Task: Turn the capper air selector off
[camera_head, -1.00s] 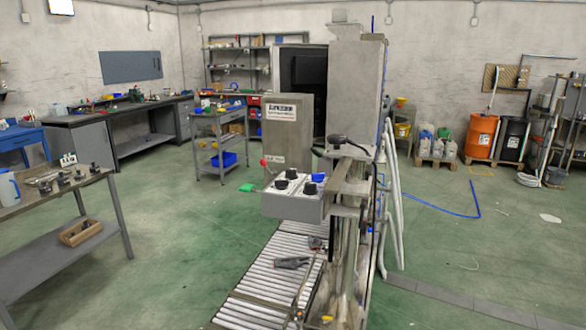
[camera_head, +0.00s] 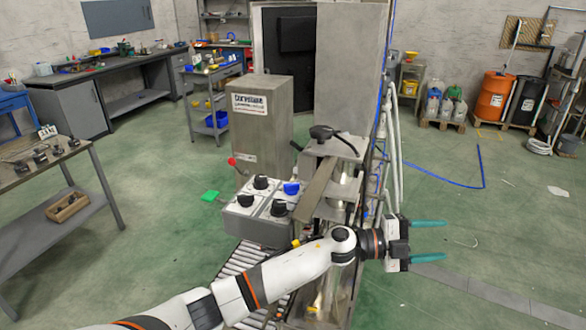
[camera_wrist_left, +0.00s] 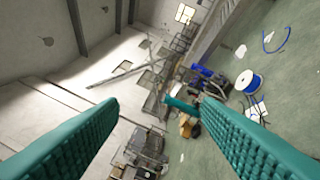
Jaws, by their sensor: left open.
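A grey control box (camera_head: 245,228) with several dark rotary knobs and one blue knob (camera_head: 291,188) sits on the machine in the middle of the head view. One black knob (camera_head: 261,182) is at its back and another (camera_head: 245,200) at its left front. I cannot tell which knob is the capper air selector, and no labels are readable. My left gripper (camera_head: 428,241) is open and empty, to the right of the box and machine, with its teal fingers pointing right. Its fingers also show in the left wrist view (camera_wrist_left: 160,115), apart with nothing between them. My right gripper is not in view.
A black handle (camera_head: 335,133) tops the machine post. White hoses (camera_head: 394,145) hang at its right. A roller conveyor (camera_head: 240,265) runs below.

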